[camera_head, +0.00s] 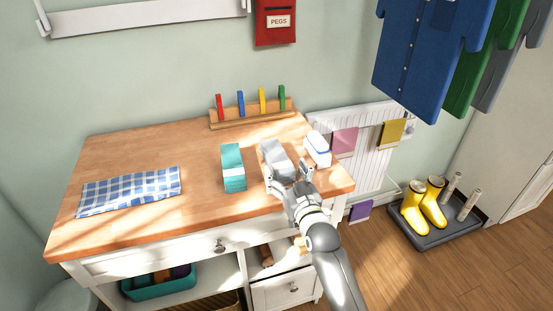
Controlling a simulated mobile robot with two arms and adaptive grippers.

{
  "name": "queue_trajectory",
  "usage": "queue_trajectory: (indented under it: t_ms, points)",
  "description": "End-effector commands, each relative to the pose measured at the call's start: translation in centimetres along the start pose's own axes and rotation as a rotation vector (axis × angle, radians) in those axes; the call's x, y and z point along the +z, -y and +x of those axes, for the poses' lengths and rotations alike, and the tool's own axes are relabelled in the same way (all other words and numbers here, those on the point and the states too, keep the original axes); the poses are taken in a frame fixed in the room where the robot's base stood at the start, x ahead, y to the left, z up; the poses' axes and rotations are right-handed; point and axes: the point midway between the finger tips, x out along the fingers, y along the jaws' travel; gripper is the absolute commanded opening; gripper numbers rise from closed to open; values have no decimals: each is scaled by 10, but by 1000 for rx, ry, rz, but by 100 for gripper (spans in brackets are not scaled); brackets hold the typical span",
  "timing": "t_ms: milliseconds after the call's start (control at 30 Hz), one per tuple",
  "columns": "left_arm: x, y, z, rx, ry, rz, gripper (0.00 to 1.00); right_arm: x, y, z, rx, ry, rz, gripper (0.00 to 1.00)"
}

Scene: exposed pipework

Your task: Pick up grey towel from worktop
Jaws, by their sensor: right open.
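The grey towel (273,155) lies folded on the wooden worktop (150,150), toward its right end. My right gripper (289,181) is open at the towel's near end, with its fingers over or beside that end. The gripper hides part of the towel's near edge, and I cannot tell whether the fingers touch it. My left gripper is not in view.
A teal block-shaped item (233,168) stands close left of the towel, and a white and blue item (317,148) close right. A blue checked cloth (130,191) lies at the left. A peg rack (250,112) stands at the back. The worktop's middle left is clear.

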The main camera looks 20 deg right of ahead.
Motion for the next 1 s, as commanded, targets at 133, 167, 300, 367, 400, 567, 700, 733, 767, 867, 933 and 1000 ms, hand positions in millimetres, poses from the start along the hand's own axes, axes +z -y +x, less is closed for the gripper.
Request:
queue_trajectory:
  t_ms: [133,167,300,367,400,567,700,733,767,867,933,1000]
  points:
    - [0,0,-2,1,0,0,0,-1,0,16,0,0,1,77]
    - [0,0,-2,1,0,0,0,-1,0,17,0,-1,1,77]
    - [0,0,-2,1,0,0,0,0,0,19,1,0,1,77]
    - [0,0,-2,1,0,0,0,0,0,19,1,0,1,77]
    - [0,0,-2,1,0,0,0,0,0,19,1,0,1,77]
    - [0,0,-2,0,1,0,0,0,0,19,0,0,1,60]
    - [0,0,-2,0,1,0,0,0,0,19,0,0,0,42]
    - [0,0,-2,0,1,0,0,0,0,19,0,0,0,38]
    - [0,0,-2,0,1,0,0,0,0,19,0,0,0,34]
    - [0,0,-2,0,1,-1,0,-1,0,19,1,-1,0,25]
    - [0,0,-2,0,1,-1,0,-1,0,19,1,-1,0,25]
    - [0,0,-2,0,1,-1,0,-1,0,19,1,-1,0,25]
